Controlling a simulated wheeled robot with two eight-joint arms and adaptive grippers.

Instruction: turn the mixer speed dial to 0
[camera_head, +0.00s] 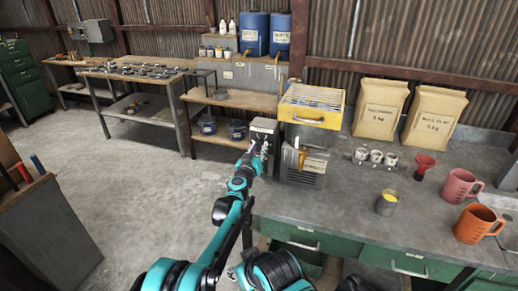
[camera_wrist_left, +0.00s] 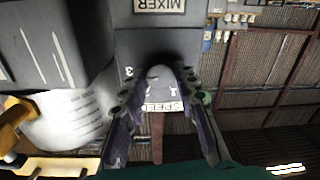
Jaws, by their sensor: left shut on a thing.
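The mixer control box (camera_head: 264,128) is a dark box standing on the bench's left end, beside the yellow-topped machine (camera_head: 311,110). In the left wrist view the box (camera_wrist_left: 160,42) bears an upside-down MIXER label (camera_wrist_left: 160,6) and a SPEED label (camera_wrist_left: 163,106). The grey, rounded speed dial (camera_wrist_left: 159,72) sits between my left fingers, with a digit that looks like 3 at its left. My left gripper (camera_head: 256,150) reaches the front of the box; in the wrist view the gripper (camera_wrist_left: 160,84) is shut on the dial. The dial's pointer is not readable. My right gripper is not in view.
Two paper sacks (camera_head: 381,108) (camera_head: 434,117) stand behind. The floor at left is clear.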

